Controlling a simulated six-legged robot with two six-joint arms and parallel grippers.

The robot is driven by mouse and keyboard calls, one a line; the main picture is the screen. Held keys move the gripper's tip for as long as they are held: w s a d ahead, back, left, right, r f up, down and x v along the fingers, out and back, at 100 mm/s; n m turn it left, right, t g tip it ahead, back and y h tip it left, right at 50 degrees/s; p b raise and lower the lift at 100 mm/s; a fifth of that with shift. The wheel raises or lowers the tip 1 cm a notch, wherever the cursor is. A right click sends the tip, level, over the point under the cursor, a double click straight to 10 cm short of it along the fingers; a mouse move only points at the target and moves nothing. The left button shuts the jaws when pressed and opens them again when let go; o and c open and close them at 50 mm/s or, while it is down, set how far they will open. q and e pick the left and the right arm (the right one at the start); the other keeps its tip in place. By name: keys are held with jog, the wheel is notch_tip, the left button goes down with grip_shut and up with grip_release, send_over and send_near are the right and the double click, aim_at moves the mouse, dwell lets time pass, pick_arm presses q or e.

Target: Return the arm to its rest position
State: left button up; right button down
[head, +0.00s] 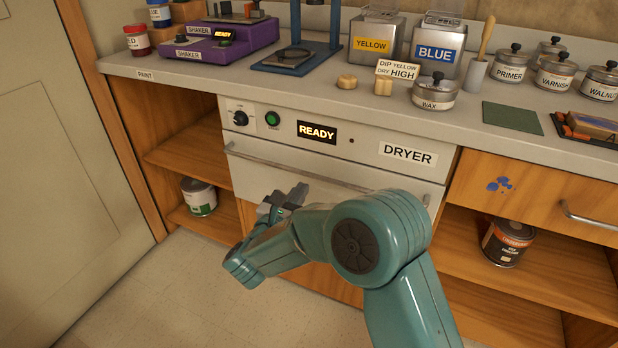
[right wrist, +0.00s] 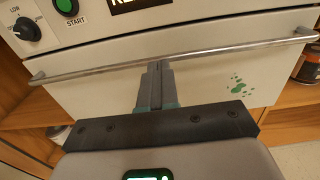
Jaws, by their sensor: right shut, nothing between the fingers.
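My right arm reaches across the head view, and its gripper (head: 287,196) is in front of the dryer, below the handle bar in the picture. In the right wrist view the gripper's fingers (right wrist: 157,68) are together with nothing between them. Their tips overlap the dryer's handle bar (right wrist: 230,52) in that view; I cannot tell whether they touch it. The dryer front (head: 375,150) appears closed, and its display (head: 317,132) reads READY. My left gripper is not in view.
Open shelves flank the dryer, with a can (head: 199,197) on the left and another can (head: 508,242) on the right. Floor is clear at lower left.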

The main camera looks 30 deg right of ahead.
jog(key=s+a+f+m+g+y, duration=0.1)
jog(key=s+f+m+g+y, duration=0.3)
jog(key=s+f, duration=0.6)
jog(key=s+f+g+y, duration=0.3)
jog(key=s+f+g, duration=0.3)
jog(key=f, duration=0.7)
jog(key=s+a+f+m+g+y, duration=0.1)
jog(key=s+a+f+m+y, duration=0.45)
jog(key=s+a+m, duration=0.35)
jog(key=s+a+f+m+g+y, duration=0.1)
jog(key=s+a+f+m+y, duration=0.4)
jog(key=m, duration=0.5)
notch_tip(320, 180, up, 28)
jog(key=d+m+t+p, duration=0.1)
jog(key=m+p, duration=0.3)
jog(key=p, duration=2.4)
jog(key=shift+s+d+m+y, duration=0.3)
jog(key=shift+y, duration=0.05)
